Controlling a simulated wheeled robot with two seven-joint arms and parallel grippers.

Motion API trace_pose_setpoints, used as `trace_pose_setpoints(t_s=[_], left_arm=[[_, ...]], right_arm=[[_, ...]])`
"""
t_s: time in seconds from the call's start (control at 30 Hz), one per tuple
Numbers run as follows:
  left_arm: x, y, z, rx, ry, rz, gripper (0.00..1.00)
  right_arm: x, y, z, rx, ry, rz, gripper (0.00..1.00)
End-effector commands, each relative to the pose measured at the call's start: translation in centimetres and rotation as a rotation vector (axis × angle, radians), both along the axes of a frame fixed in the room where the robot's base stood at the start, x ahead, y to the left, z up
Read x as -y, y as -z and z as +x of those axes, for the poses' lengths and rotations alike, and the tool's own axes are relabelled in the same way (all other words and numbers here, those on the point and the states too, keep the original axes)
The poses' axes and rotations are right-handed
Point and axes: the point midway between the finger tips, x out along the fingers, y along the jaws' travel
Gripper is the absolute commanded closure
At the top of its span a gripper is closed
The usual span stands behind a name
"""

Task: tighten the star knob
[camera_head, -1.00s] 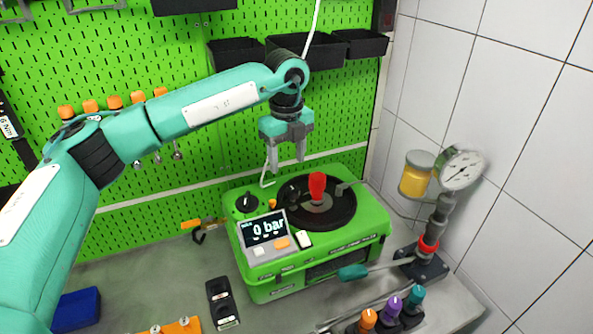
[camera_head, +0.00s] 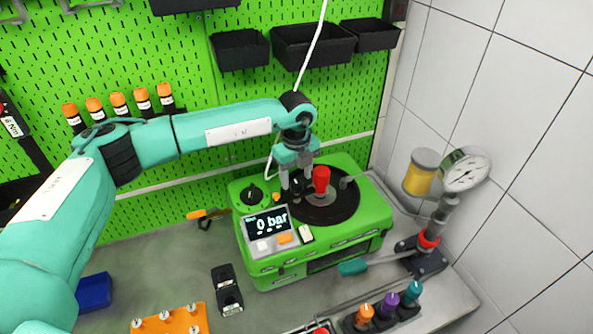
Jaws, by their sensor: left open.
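The green pump testbench (camera_head: 370,215) stands on the bench, with a round black plate on top and a display reading 0 bar. A dark knob, seemingly the star knob (camera_head: 298,187), sits at the plate's left edge, partly hidden by my gripper. My left gripper (camera_head: 297,188) points down over this knob, jaws open, one finger on each side of it in the picture. I cannot tell whether the fingers touch it. A red handle (camera_head: 321,179) stands upright just right of the gripper. My right gripper is not in view.
A black dial (camera_head: 251,195) lies left of the knob. A hand pump with gauge (camera_head: 466,170) and yellow jar (camera_head: 423,172) stands right; its teal-gripped lever (camera_head: 353,268) reaches toward the testbench. A white hose (camera_head: 313,45) hangs behind my wrist. Colored-cap bottles (camera_head: 388,305) stand in front.

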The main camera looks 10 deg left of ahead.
Motion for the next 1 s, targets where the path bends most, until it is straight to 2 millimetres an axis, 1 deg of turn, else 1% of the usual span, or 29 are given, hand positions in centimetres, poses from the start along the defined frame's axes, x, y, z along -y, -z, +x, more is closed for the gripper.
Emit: trace_pose_setpoints(t_s=[0.03, 0.1, 0.23, 0.47, 0.5, 0.67, 0.7, 0.73, 0.87, 1.0], left_arm=[[0.0, 0.3, 0.0, -0.002, -0.001, 0.001, 0.45], [0.0, 0.8, 0.0, -0.001, -0.001, 0.001, 0.45], [0.0, 1.5, 0.0, 0.001, -0.001, 0.001, 0.45], [0.0, 1.6, 0.0, 0.001, -0.001, 0.001, 0.45], [0.0, 1.6, 0.0, 0.001, -0.001, 0.0, 0.47], [0.0, 1.5, 0.0, 0.001, -0.001, 0.0, 0.79], [0.0, 1.5, 0.0, 0.001, -0.001, 0.0, 0.87], [0.0, 1.5, 0.0, 0.001, -0.001, 0.0, 0.9], [0.0, 1.6, 0.0, 0.001, 0.002, 0.0, 0.9], [0.0, 1.7, 0.0, 0.002, 0.023, -0.001, 0.9]], right_arm=[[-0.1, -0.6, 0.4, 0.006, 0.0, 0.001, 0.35], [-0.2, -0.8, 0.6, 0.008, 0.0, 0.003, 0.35], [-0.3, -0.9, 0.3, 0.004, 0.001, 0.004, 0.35], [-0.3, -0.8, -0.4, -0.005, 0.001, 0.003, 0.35], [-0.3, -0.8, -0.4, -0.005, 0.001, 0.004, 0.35], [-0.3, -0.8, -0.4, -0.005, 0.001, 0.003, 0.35], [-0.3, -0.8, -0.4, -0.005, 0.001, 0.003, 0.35], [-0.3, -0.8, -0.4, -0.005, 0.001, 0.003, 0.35], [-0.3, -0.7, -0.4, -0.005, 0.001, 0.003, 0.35], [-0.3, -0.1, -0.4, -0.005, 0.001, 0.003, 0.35]])
